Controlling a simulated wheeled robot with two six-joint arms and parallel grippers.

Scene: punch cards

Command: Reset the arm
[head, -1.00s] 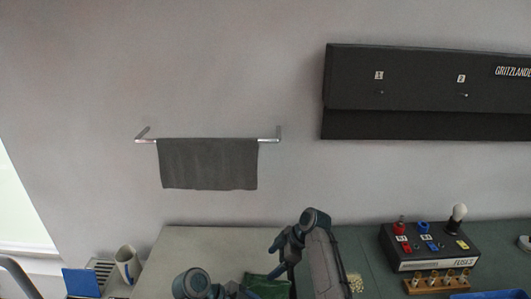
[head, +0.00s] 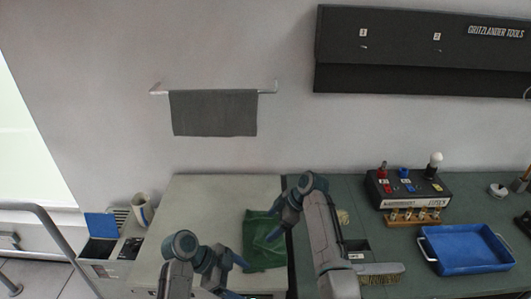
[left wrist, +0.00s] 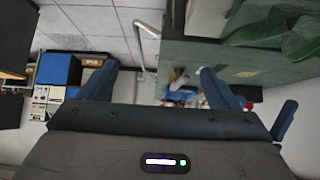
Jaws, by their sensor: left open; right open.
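My right arm rises from the bottom of the head view and bends over the worktop. Its gripper (head: 272,236) points down and left over a green cloth (head: 258,252), with nothing seen in it. My left arm is bent low at the left; its gripper (head: 238,262) is close to the cloth's left edge and shows only partly. In the left wrist view the left gripper (left wrist: 156,78) has its two blue fingers wide apart, with nothing between them. The green cloth also shows there at top right (left wrist: 270,28).
A blue tray (head: 468,268) and a black switch box (head: 405,190) stand on the right. A brush (head: 380,276) lies near my right arm. A mug (head: 142,208) stands at the left. A towel (head: 213,113) and black cabinet (head: 420,60) are on the wall.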

